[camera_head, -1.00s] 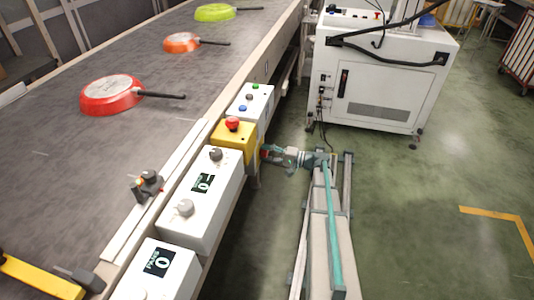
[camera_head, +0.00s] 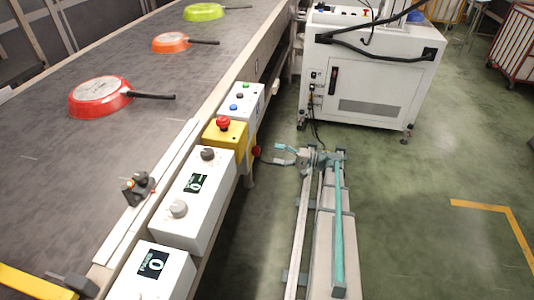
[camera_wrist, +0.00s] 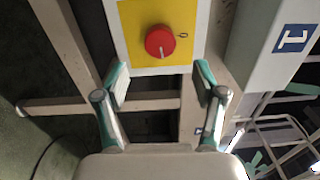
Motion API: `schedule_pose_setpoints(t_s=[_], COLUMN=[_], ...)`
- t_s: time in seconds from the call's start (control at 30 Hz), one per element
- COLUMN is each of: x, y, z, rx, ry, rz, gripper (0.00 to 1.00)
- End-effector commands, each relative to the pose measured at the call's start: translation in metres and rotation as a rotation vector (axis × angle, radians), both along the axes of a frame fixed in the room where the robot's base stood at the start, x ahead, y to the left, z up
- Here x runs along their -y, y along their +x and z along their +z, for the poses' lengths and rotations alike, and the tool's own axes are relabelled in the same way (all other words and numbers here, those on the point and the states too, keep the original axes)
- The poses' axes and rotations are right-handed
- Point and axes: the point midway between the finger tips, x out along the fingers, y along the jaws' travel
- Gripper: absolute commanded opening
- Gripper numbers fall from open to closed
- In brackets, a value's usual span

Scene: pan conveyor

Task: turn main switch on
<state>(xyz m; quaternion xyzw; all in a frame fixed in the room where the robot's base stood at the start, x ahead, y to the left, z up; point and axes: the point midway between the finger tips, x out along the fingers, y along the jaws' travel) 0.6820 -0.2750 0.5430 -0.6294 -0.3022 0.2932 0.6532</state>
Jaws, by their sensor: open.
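The main switch appears to be a red round knob (camera_wrist: 160,42) on a yellow plate (camera_wrist: 131,20), on the conveyor's side. Its white mark points down in the wrist view, and a "0" is printed to its right. The knob also shows in the head view (camera_head: 256,152), beside the yellow box. My gripper (camera_wrist: 161,75) is open and empty, its two teal fingers spread below the knob's two sides in the wrist view, apart from it. In the head view my gripper (camera_head: 279,154) sits just right of the knob, with a gap between.
The yellow box with a red button (camera_head: 223,123) and white control boxes (camera_head: 203,186) line the conveyor (camera_head: 60,170). Several pans, one red (camera_head: 100,95), lie on the belt. A white machine (camera_head: 370,85) stands behind. Open green floor lies to the right.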

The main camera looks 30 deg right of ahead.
Motion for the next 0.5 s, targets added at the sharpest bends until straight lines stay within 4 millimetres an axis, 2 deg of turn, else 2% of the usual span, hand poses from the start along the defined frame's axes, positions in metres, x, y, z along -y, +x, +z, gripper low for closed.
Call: schedule_pose_setpoints(t_s=[0.2,0.5], x=[0.023,0.029], y=[-0.019,-0.025], z=[-0.001,-0.001], rx=[-0.001,-0.001], ry=[-0.001,-0.001], rz=[0.0,0.001], gripper=[0.7,0.7])
